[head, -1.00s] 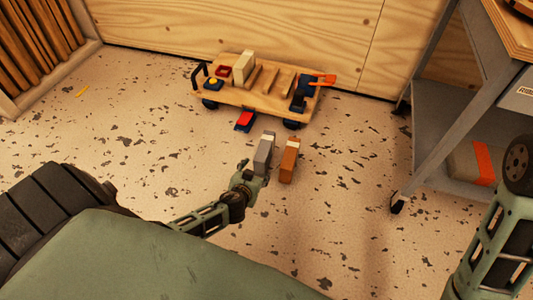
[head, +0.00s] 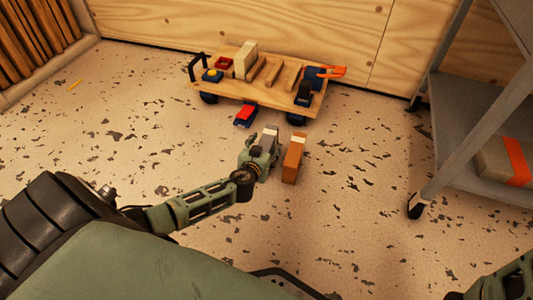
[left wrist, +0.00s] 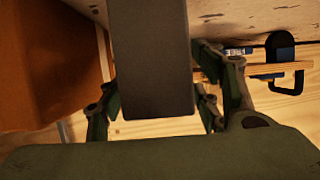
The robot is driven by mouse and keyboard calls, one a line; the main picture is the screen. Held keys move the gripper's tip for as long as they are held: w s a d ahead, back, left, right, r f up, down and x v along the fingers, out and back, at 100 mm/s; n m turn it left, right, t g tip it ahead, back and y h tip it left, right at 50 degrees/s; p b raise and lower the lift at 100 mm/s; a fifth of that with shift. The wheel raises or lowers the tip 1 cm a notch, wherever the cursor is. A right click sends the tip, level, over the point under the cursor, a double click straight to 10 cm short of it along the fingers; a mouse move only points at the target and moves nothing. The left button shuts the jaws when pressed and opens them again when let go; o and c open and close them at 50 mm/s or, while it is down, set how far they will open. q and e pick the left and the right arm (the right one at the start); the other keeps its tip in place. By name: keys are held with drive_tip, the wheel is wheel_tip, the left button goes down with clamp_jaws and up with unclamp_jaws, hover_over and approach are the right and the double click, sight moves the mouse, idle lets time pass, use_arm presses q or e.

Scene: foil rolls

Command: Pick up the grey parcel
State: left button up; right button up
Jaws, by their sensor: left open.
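The grey parcel (head: 270,138) stands upright on the speckled floor, with a pale band on top. My left gripper (head: 262,152) is at its near end and hides part of it. In the left wrist view, the dark grey side of the parcel (left wrist: 151,60) fills the middle, and the open fingers (left wrist: 155,98) show on either side of it. I cannot tell whether they touch it. My right gripper is out of view; only part of that arm shows at the lower right.
An orange-brown parcel (head: 293,160) stands close to the right of the grey one. A wooden cart (head: 235,88) with blocks stands behind, with a red and blue item (head: 245,115) by it. A grey metal shelf (head: 475,125) is at the right.

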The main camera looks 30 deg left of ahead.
use_arm(q)
drive_tip(key=shift+b+x, duration=0.4)
drive_tip(key=shift+x, duration=0.8)
drive_tip(key=shift+c, duration=0.6)
clamp_jaws()
